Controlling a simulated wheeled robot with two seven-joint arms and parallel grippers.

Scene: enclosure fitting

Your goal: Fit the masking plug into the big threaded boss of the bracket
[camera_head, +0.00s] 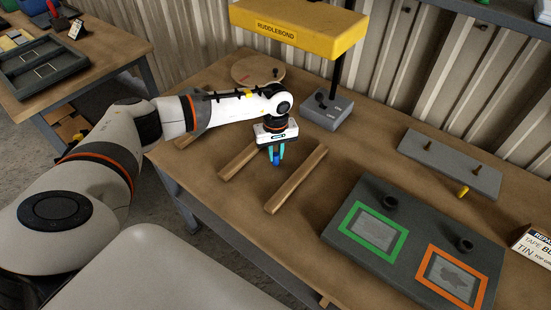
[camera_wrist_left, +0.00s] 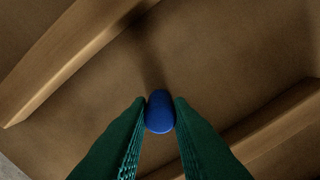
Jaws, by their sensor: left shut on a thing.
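My left gripper (camera_head: 276,156) is above the bench between two wooden bars, its teal fingers pointing down. It is shut on a small blue plug (camera_head: 276,161), which sticks out below the fingertips. In the left wrist view the plug (camera_wrist_left: 160,112) sits between the two green fingertips (camera_wrist_left: 160,108), its rounded end showing and the bench behind it. I cannot pick out the bracket or its big threaded boss for certain in either view. My right gripper is not in view.
Wooden bars (camera_head: 297,178) lie near the gripper. A dark board (camera_head: 340,238) with green and orange frames lies right; behind it is a grey plate (camera_head: 480,178) with pegs and a yellow piece (camera_head: 463,191). A yellow lamp (camera_head: 300,27) overhangs the bench. A round board (camera_head: 245,68) lies behind.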

